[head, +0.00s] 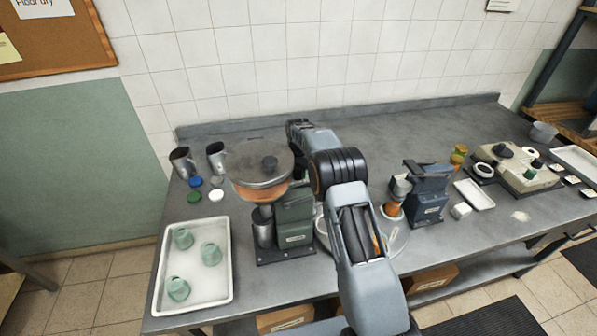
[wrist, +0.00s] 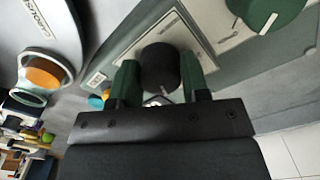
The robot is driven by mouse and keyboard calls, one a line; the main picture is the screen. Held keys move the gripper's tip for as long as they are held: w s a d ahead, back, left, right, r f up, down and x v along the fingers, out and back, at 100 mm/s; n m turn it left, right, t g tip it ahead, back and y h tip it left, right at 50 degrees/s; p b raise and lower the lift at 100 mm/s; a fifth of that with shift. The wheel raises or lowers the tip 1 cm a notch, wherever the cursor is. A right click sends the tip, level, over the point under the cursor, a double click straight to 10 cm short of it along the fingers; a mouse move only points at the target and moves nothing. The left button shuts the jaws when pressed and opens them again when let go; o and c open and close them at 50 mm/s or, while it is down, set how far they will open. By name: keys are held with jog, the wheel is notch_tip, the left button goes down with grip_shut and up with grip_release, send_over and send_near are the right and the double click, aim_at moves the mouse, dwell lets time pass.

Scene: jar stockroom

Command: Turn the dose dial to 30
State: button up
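In the wrist view, a round black dial knob (wrist: 158,66) stands on a pale plate on a grey-green panel. A small white mark shows at its lower edge. No scale number is readable. My gripper (wrist: 160,80) has one green-lined finger on each side of the knob, and both appear to touch it. In the head view, the green-grey filling machine (head: 295,215), with a round covered hopper (head: 260,165), stands left of my arm. My gripper's fingertips and the dial are hidden behind the hopper and arm there.
A larger green knob (wrist: 268,8) sits close to the dial at the upper right. A white tray (head: 195,292) with several green jars lies left of the machine. Metal cups and coloured lids stand behind it. Another machine (head: 428,195) stands right of my arm.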

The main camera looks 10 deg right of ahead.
jog(key=c, duration=0.5)
jog(key=shift+o, duration=0.2)
jog(key=n+b, duration=0.1)
jog(key=n, duration=0.2)
jog(key=shift+n, duration=0.3)
jog(key=shift+n+b, duration=0.5)
jog(key=shift+n, duration=1.7)
jog(key=shift+r, duration=0.1)
jog(key=o, duration=0.9)
